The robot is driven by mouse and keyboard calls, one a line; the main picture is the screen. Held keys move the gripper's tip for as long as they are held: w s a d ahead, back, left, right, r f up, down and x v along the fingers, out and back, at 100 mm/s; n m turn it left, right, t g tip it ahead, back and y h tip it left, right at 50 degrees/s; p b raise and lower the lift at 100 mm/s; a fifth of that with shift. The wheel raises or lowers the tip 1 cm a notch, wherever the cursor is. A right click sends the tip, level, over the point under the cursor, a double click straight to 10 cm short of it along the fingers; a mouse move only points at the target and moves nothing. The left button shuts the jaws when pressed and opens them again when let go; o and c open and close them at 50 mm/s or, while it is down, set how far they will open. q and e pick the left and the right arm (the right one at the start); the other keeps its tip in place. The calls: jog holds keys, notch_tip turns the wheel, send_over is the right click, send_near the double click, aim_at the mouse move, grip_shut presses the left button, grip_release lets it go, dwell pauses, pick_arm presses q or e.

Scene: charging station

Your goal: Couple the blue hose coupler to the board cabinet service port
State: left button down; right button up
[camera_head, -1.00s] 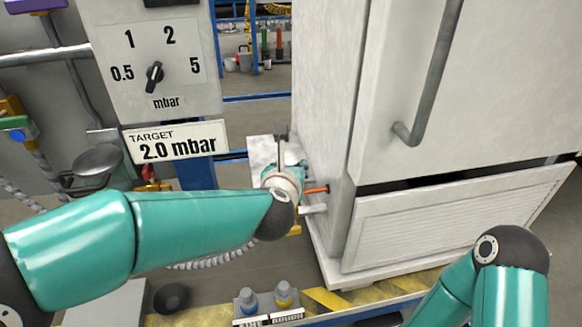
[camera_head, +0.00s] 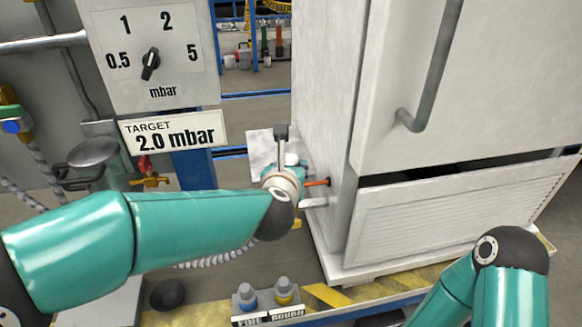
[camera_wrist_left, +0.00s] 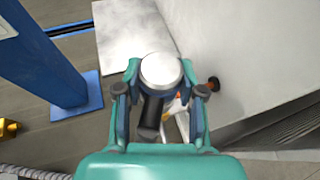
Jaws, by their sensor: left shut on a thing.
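My left gripper (camera_head: 286,163) is beside the white cabinet's (camera_head: 320,130) left side, largely hidden behind its own wrist. In the left wrist view, its fingers (camera_wrist_left: 160,98) are shut on a part with a round silver cap (camera_wrist_left: 161,70) and a dark stem; no blue shows on it, so I cannot tell if it is the blue hose coupler. A dark, orange-rimmed fitting (camera_wrist_left: 213,84) on the white wall, just right of the fingers, may be the service port. In the head view an orange rod (camera_head: 317,183) shows there. My right gripper is out of view.
A dial panel (camera_head: 185,85) and a "TARGET 2.0 mbar" sign (camera_head: 200,126) stand at left, above a blue post (camera_head: 193,172). A "FINE/ROUGH" block (camera_head: 268,310) with blue and yellow bases is at the front. A ribbed hose (camera_head: 215,259) runs below my left arm.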

pick_arm(q)
jog(key=c, duration=0.6)
grip_release()
jog(key=shift+s, duration=0.15)
jog(key=v, duration=1.1)
jog(key=shift+s+a, duration=0.1)
jog(key=shift+s, duration=0.25)
